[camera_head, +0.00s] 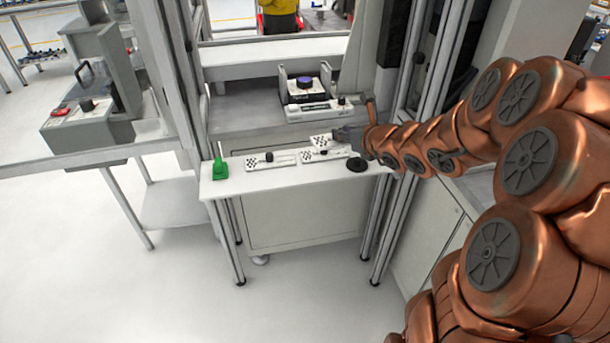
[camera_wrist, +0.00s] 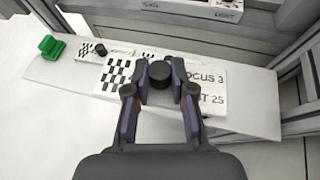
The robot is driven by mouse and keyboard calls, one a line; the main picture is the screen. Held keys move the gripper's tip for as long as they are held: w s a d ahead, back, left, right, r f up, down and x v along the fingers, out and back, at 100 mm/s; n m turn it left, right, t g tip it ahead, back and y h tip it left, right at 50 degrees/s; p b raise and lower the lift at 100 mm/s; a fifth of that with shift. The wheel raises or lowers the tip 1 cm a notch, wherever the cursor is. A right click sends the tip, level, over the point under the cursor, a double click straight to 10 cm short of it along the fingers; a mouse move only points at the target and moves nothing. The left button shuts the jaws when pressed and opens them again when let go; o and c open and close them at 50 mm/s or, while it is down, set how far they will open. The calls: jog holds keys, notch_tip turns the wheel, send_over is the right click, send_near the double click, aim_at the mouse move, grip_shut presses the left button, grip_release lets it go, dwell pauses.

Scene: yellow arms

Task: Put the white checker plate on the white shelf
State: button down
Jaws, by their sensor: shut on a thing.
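My gripper (camera_head: 345,136) is shut on the black knob of a white checker plate (camera_head: 319,141). In the wrist view my gripper (camera_wrist: 160,80) has its fingers on both sides of the knob, and the held plate (camera_wrist: 117,72) shows a black checker pattern at left and partly hidden lettering at right. The held plate appears above the white shelf (camera_head: 235,188), near its right part; I cannot tell the exact gap. The shelf also shows in the wrist view (camera_wrist: 255,115).
Two similar checker plates lie on the shelf, one at left (camera_head: 282,159) and one beneath the held plate (camera_head: 337,154). A green holder (camera_head: 220,169) stands at the left end, a black disc (camera_head: 357,165) at right. Metal posts flank the shelf; its front strip is bare.

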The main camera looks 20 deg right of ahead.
jog(key=s+d+f+h+b, duration=0.1)
jog(key=s+d+f+b, duration=0.45)
jog(key=d+f, duration=0.25)
jog(key=shift+m, duration=0.4)
jog(key=w+d+p, duration=0.1)
jog(key=w+d, duration=0.1)
jog(key=w, duration=0.2)
jog(key=w+d+p, duration=0.2)
jog(key=w+d, duration=0.1)
jog(key=w, duration=0.1)
jog(key=w+d+f+p, duration=0.1)
jog(key=w+d, duration=0.1)
jog(key=w, duration=0.2)
jog(key=shift+w+d+p, duration=0.15)
jog(key=shift+d+p, duration=0.15)
jog(key=shift+w+d+r+t, duration=0.1)
jog(key=shift+w+d+t, duration=0.2)
jog(key=shift+w, duration=0.2)
jog(key=shift+s+a+f, duration=0.1)
jog(key=shift+f, duration=1.8)
jog(key=c, duration=1)
grip_release()
